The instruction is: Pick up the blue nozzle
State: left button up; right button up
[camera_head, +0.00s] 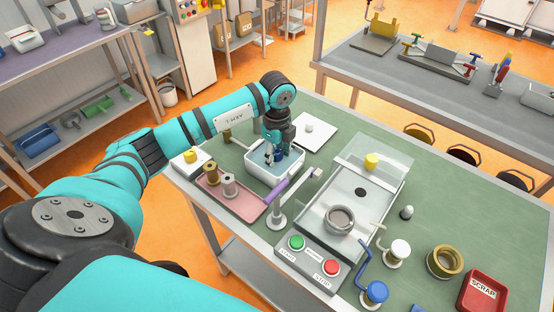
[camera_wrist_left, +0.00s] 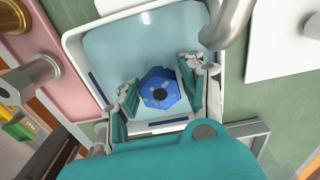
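The blue nozzle (camera_wrist_left: 158,92) is a faceted blue piece with a dark round hole, inside a white-rimmed tub (camera_wrist_left: 78,48) with a pale blue inside. My left gripper (camera_wrist_left: 160,88) reaches down into the tub, open, with one finger on each side of the nozzle. Small gaps seem to show between the fingers and the nozzle. In the head view the left gripper (camera_head: 274,154) is over the tub (camera_head: 268,178), and the nozzle is mostly hidden there. My right gripper is not in view.
A pink tray (camera_head: 233,202) with metal parts stands left of the tub. A purple-handled tool (camera_head: 278,190) is close to its front right. A clear-covered machine (camera_head: 360,185) stands to the right, with a button box (camera_head: 312,262) in front. A white plate (camera_head: 312,132) lies behind.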

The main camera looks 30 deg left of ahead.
pick_arm(q)
grip_shut()
jog(key=shift+r, duration=0.1)
